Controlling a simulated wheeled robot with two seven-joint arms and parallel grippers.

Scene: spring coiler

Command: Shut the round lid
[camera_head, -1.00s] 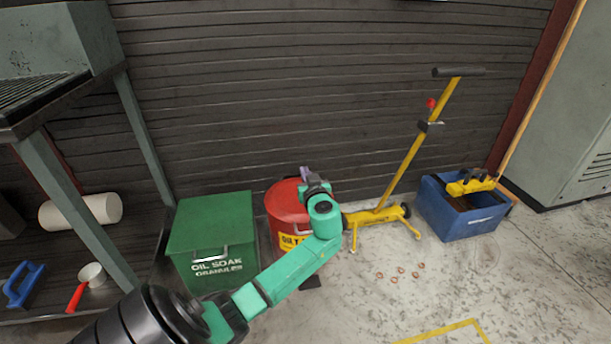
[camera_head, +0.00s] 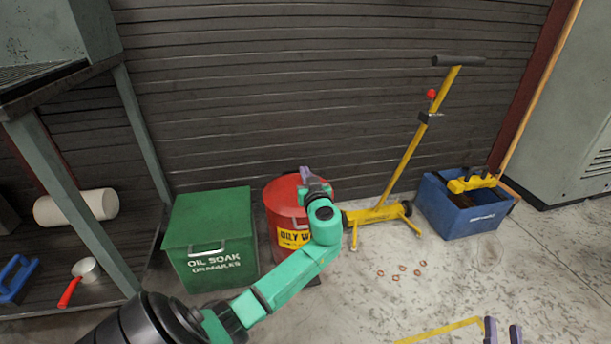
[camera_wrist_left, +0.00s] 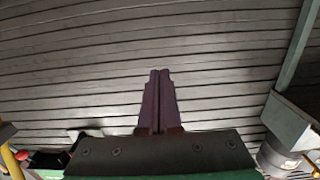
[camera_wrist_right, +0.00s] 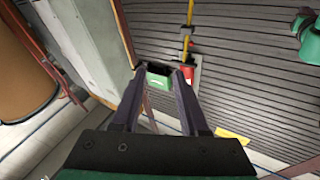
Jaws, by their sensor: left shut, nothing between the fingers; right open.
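The red can (camera_head: 284,228) with a yellow label stands on the floor against the wall. Its round red lid (camera_head: 282,191) shows as a smooth top lying level over the can; my left arm hides the right part, so I cannot tell whether it is fully seated. My left gripper (camera_head: 305,174) is at the lid's far right edge, and I cannot tell if it touches. In the left wrist view the left gripper (camera_wrist_left: 159,72) is shut and empty, facing the slatted wall. My right gripper (camera_head: 503,330) is open and empty at the bottom right, far from the can.
A green granules box (camera_head: 210,235) stands left of the can. A yellow trolley (camera_head: 405,168) with an upright handle stands to its right, then a blue bin (camera_head: 462,215). Several small copper-coloured rings (camera_head: 402,268) lie on the floor. A shelf stand (camera_head: 80,205) is at left.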

